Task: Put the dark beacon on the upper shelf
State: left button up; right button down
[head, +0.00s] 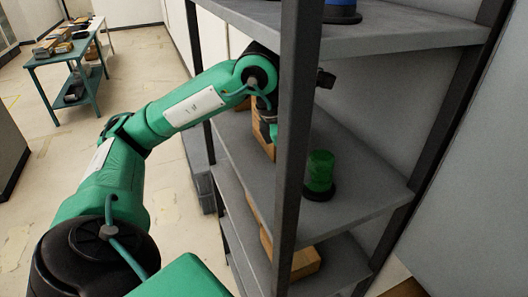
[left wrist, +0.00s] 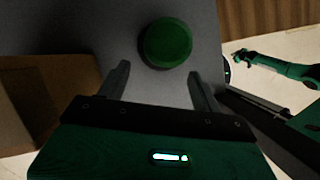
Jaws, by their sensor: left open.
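A dark green beacon (head: 320,172) with a black base stands upright on the middle shelf (head: 362,198). In the left wrist view the beacon (left wrist: 167,44) shows from above, just beyond the fingertips. My left gripper (left wrist: 158,76) is open and empty, its fingers apart and pointing towards the beacon. In the head view a shelf post hides most of this gripper. The upper shelf (head: 400,38) carries a blue beacon (head: 342,10) with a black base, cut off by the top edge. A green arm, likely my right, shows small in the left wrist view; its jaws are unclear.
A brown box (head: 263,135) stands behind the post on the middle shelf. Another box (head: 303,262) lies on the shelf below. The dark front post (head: 297,110) stands close to my left arm. The upper shelf has clear room right of the blue beacon.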

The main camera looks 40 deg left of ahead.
pick_arm(q)
jog(key=s+a+b, duration=0.3)
jog(key=s+a, duration=0.1)
jog(key=a, duration=0.1)
jog(key=shift+s+f+b, duration=0.1)
jog(key=shift+s+b, duration=0.25)
jog(key=shift+s, duration=0.25)
dwell(0.3)
